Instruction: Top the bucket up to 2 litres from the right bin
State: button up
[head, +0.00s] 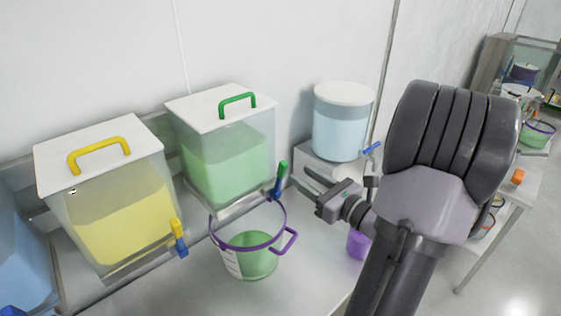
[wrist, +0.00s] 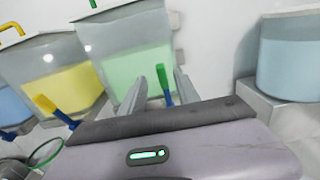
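The right bin of the coloured row (head: 222,155) is a clear box of green contents with a white lid and green handle; it also shows in the wrist view (wrist: 135,62). Its tap (head: 278,180) has a green lever standing up on a blue body. The bucket (head: 250,258), clear with a purple rim and handle, stands below that tap with green contents in its lower part. Its white scale strip is too small to read. I see no stream. My gripper (head: 303,179) is open beside the tap. In the wrist view the tap lever (wrist: 163,82) shows between its apart fingers.
The yellow bin (head: 115,215) and a blue bin (head: 22,260) stand to the left. A round pale-blue container (head: 342,125) on a grey block stands behind my gripper, with a blue tap lever. A purple object (head: 358,244) sits below it. The bench is clear left of the bucket.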

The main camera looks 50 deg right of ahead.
aim_at(287, 166)
jog(key=w, duration=0.5)
jog(key=w+d, duration=0.1)
jog(key=w, duration=0.2)
jog(key=shift+w, duration=0.3)
jog(key=shift+c, duration=0.2)
grip_shut()
dwell(0.7)
